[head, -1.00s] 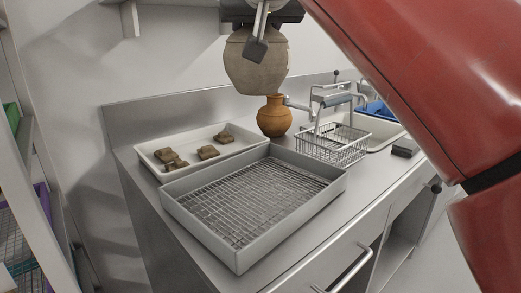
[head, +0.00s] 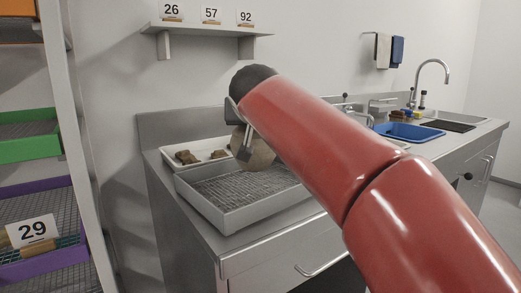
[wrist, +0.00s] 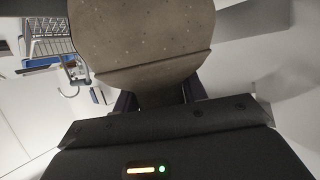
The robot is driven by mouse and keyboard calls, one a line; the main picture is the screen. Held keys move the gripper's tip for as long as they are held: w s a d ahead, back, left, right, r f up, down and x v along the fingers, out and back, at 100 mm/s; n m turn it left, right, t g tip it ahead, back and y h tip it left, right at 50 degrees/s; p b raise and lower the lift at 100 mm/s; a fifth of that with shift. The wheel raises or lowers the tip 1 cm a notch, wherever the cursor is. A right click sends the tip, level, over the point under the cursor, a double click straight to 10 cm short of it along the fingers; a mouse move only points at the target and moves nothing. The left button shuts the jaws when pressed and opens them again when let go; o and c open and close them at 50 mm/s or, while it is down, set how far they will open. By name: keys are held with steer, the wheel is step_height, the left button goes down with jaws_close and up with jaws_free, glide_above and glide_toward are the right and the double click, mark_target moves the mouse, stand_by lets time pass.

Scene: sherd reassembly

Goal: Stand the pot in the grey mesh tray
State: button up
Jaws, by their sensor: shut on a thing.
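The pot (head: 262,153) is a brown-grey rounded vessel, partly hidden behind my gripper and red arm in the head view. It also fills the top of the wrist view (wrist: 145,40). My gripper (head: 243,150) is shut on it, with the dark fingers seen at its neck in the wrist view (wrist: 158,96). The grey mesh tray (head: 222,214) lies on the steel counter. The pot's lower part appears over the tray's back part. I cannot tell whether it touches the mesh. My arm hides the tray's right end.
A white tray (head: 165,160) with brown sherds (head: 188,157) lies behind the mesh tray. A sink with a blue basin (head: 410,131) is to the right. The wire basket (wrist: 48,38) shows in the wrist view. Shelving with a green crate (head: 30,150) stands at the left.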

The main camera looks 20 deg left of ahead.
mark_target(255, 139)
step_height(255, 139, down, 4)
steer(key=b, duration=0.3)
steer(key=shift+a, duration=0.1)
steer(key=shift+f, duration=0.2)
steer(key=shift+f+b, duration=0.15)
steer(key=shift+b, duration=0.2)
steer(key=o, duration=1.3)
